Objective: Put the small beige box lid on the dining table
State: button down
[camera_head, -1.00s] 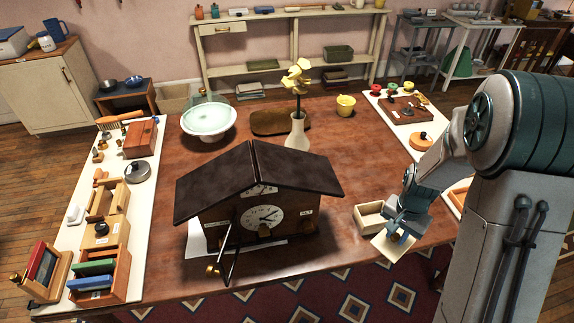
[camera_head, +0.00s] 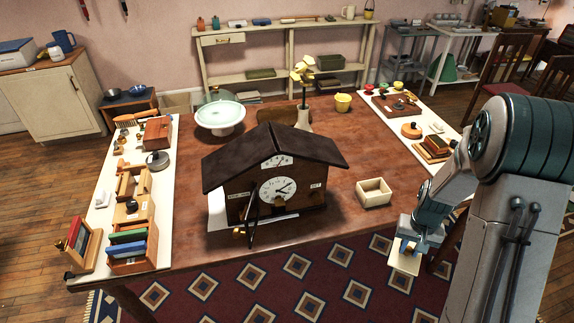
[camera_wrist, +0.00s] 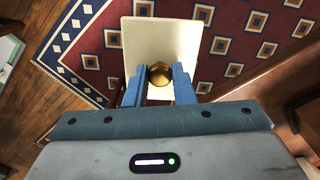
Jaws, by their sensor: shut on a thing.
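My gripper (camera_head: 408,244) is shut on the small beige box lid (camera_head: 404,260) and holds it out past the front edge of the dining table, above the rug. In the wrist view the flat lid (camera_wrist: 160,38) fills the space beyond the two blue fingers, and a round brass knob (camera_wrist: 160,74) sits between the fingertips (camera_wrist: 160,80). The open beige box (camera_head: 373,192) stands on the dining table (camera_head: 300,245), left of and beyond my gripper.
A dark-roofed clock house (camera_head: 275,185) stands at the table's middle front. White runners with small items line the left (camera_head: 95,235) and right (camera_head: 450,130) sides. Bare wood shows around the beige box. A patterned rug (camera_head: 270,285) lies below the front edge.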

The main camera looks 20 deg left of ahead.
aim_at(415, 190)
jog(key=z, duration=0.7)
jog(key=i, duration=0.8)
jog(key=z, duration=0.1)
